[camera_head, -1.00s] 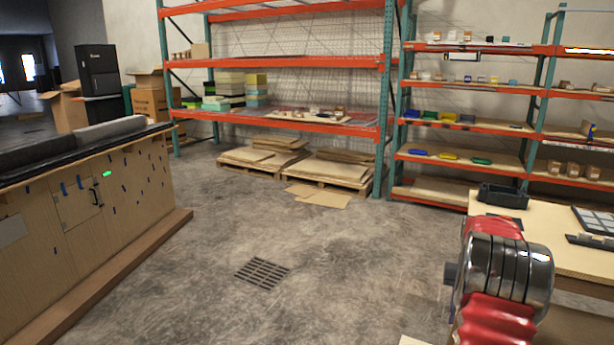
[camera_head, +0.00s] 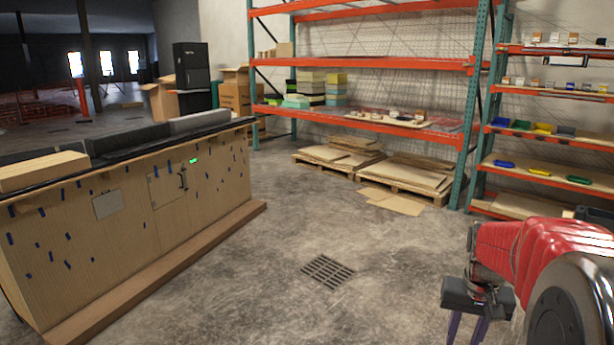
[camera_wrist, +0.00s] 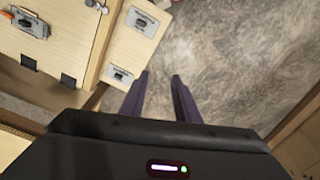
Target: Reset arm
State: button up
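My red and chrome arm reaches in at the lower right of the head view. My gripper (camera_head: 466,328) hangs below its wrist there, with its fingertips cut off by the bottom edge. In the wrist view the two dark purple fingers of my gripper (camera_wrist: 160,80) stand apart with bare floor between them. Nothing is held between them. A wooden console (camera_head: 130,200) with a black top, blue marks and a small green light (camera_head: 193,160) stands at the left, apart from the arm.
Orange and teal shelving (camera_head: 365,62) lines the back wall. A floor grate (camera_head: 327,271) sits in the open concrete floor at the middle. Wooden cabinets with metal latches (camera_wrist: 135,45) are close in the wrist view.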

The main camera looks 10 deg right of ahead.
jog(key=s+a+r+n+t, duration=0.1)
jog(key=s+a, duration=0.3)
jog(key=a, duration=0.4)
jog(key=s+a+r+n+t, duration=0.2)
jog(key=s+a+r+n, duration=0.1)
jog(key=a, duration=0.6)
jog(key=s+a+r+n+t, duration=0.1)
jog(key=s+a+r+n, duration=0.1)
jog(key=s+a, duration=0.3)
jog(key=a+r, duration=0.1)
jog(key=a, duration=0.2)
jog(key=shift+a+r+t+y, duration=0.2)
jog(key=shift+t+y, duration=0.1)
jog(key=shift+t, duration=0.1)
jog(key=shift+s, duration=0.1)
